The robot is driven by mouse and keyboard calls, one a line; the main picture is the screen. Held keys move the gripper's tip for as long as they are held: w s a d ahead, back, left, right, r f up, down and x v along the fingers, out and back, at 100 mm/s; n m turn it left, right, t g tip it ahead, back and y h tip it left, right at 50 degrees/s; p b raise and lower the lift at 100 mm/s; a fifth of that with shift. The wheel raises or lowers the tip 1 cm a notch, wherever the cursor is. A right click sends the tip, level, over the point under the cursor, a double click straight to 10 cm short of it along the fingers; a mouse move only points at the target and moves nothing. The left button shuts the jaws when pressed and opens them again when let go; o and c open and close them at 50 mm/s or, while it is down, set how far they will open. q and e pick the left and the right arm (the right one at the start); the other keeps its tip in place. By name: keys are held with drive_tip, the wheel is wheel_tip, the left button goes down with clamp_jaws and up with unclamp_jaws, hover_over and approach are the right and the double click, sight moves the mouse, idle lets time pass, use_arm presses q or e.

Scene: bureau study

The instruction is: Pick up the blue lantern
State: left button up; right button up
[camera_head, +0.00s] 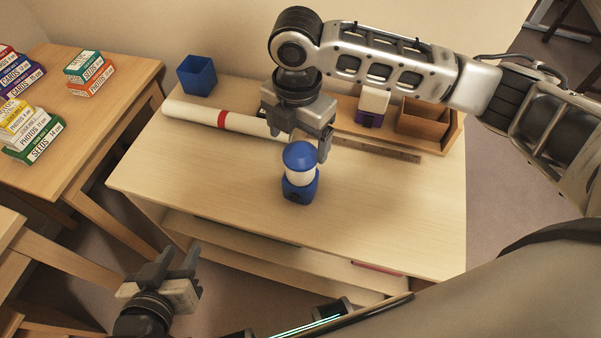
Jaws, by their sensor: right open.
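The blue lantern (299,176) stands upright on the light wooden desk (400,210). It has a blue domed top, a pale middle and a blue base. My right gripper (300,145) is open and points down at the lantern's top, its fingers towards either side of the dome. I cannot tell whether a finger touches it. My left gripper (178,262) is open and empty, low at the lower left, in front of the desk and away from the lantern.
A rolled white sheet with a red band (221,119) lies behind the lantern. A blue cup (197,76), a ruler (385,149), a purple-and-white object (372,107) and a wooden organiser (422,121) sit at the back. Boxes (32,138) are stacked on the left table. The desk's front right is clear.

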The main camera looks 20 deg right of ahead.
sight(301, 151)
drive_tip(key=f, duration=0.7)
drive_tip(key=shift+w+d+f+b, duration=0.15)
drive_tip(key=shift+d+b, duration=0.15)
drive_tip(key=shift+b, duration=0.05)
drive_tip(key=c, duration=1.6)
